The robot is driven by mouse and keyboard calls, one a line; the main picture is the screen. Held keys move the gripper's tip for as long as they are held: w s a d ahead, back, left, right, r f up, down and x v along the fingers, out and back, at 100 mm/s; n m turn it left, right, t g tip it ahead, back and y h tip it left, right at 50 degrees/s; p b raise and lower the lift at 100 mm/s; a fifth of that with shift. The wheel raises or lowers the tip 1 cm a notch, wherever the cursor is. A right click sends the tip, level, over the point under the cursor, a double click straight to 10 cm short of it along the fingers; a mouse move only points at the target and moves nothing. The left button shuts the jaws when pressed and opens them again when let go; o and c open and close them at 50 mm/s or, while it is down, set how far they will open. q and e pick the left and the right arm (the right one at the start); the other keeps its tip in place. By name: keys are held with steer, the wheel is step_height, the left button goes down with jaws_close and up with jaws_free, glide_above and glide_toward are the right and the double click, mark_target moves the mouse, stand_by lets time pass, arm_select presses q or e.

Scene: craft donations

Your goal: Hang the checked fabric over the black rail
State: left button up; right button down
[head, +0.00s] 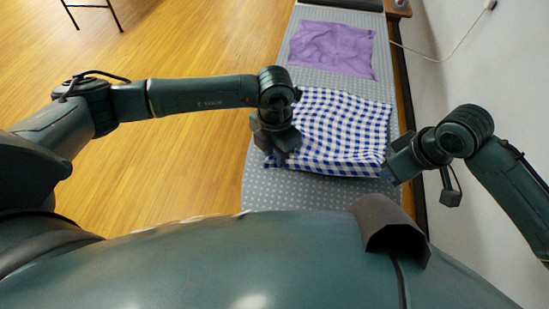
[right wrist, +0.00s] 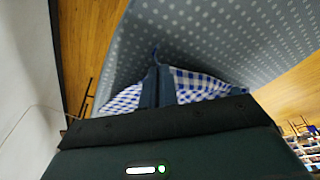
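The blue-and-white checked fabric (head: 342,130) lies spread, slightly rumpled, on a grey dotted surface (head: 262,190). My left gripper (head: 274,157) is at the fabric's near left corner; its fingertips are hidden, so I cannot tell whether they are closed. My right gripper (head: 388,174) is at the near right corner. In the right wrist view its fingers (right wrist: 157,84) are together, with checked cloth (right wrist: 196,83) on both sides and a small bit showing at the tips. I cannot make out a black rail for certain.
A purple cloth (head: 332,47) lies farther along the same surface. A white wall (head: 480,60) with a hanging cable (head: 437,60) stands close on the right. Wooden floor (head: 190,50) is open on the left, with a dark-legged piece of furniture (head: 93,7) at the far left.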

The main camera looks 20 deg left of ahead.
arm_select(q)
steer(key=shift+a+f, duration=0.15)
steer(key=shift+a, duration=0.05)
jaws_close()
stand_by(0.3)
steer(key=shift+r, duration=2.6)
